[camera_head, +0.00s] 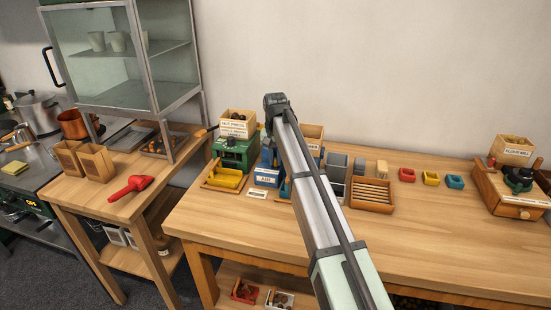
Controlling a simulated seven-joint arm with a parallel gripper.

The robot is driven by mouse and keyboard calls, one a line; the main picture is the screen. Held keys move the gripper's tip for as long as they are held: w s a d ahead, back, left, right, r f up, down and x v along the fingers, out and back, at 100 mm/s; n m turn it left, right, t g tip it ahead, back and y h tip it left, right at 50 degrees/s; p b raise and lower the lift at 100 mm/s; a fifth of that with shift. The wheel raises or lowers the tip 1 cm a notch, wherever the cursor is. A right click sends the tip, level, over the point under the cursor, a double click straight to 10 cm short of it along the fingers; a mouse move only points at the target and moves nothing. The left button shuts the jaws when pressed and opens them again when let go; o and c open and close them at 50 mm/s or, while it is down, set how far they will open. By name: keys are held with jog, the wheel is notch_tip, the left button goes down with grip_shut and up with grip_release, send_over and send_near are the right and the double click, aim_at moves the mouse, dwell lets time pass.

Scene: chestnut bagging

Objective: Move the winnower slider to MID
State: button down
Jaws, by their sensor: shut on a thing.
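A blue machine (266,175) with white labels stands on the wooden table, left of my arm. A wooden box rises behind my arm. My arm crosses in front of this machine and covers much of it. The machine may be the winnower, but I cannot read its labels clearly. No slider or MID mark can be made out. A green machine (234,152) stands just left of it, with a labelled wooden hopper (238,123) on top and a yellow tray (224,177) in front. My gripper's fingers do not show; my own arm hides that area.
A wooden machine (513,190) stands far right. A glass cabinet (125,55) is at left. The table's front middle is clear.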

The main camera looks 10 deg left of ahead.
aim_at(269, 167)
dwell(0.4)
jog(key=shift+a, duration=1.25)
jog(key=c, duration=1.1)
grip_release()
jog(key=shift+r, duration=0.15)
notch_tip(269, 167, up, 14)
jog(key=shift+f, duration=0.2)
